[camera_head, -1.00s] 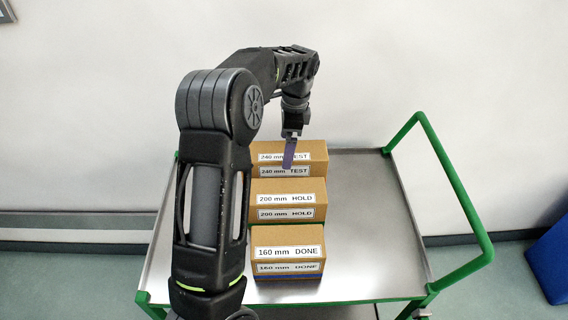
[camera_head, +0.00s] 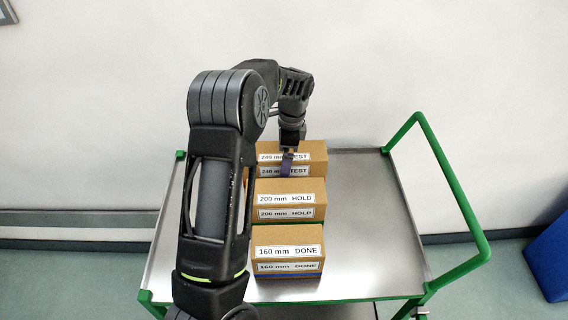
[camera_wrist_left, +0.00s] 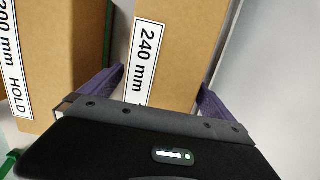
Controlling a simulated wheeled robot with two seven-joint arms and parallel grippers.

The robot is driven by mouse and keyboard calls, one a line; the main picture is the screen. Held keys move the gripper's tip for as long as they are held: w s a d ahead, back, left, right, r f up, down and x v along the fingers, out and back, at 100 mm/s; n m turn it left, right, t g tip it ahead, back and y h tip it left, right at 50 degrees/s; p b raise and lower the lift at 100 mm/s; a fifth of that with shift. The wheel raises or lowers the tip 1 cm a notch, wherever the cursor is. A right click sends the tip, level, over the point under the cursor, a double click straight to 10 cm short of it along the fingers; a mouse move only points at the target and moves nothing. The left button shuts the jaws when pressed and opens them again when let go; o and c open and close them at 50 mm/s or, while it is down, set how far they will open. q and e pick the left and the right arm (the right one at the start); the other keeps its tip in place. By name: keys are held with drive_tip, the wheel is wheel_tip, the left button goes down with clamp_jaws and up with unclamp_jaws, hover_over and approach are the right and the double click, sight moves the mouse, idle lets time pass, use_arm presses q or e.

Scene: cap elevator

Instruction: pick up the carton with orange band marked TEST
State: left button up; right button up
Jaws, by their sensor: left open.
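The carton marked 240 mm TEST (camera_head: 317,156) is a brown box at the back of the row on the metal cart; its orange band is hidden. My left gripper (camera_head: 287,165) points down at this carton and covers part of its labels in the head view. In the left wrist view its purple fingers (camera_wrist_left: 158,88) are open, one on each side of the TEST carton (camera_wrist_left: 182,40). I cannot tell whether either finger touches the carton. My right gripper is in neither view.
The 200 mm HOLD carton (camera_head: 308,187) stands just in front of the TEST carton, and the 160 mm DONE carton (camera_head: 287,237) is nearest. The cart top (camera_head: 375,220) is clear to the right, bounded by a green handle rail (camera_head: 452,185). A white wall is behind.

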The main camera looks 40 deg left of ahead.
use_arm(q)
drive_tip(key=shift+c, duration=0.6)
drive_tip(key=c, duration=2)
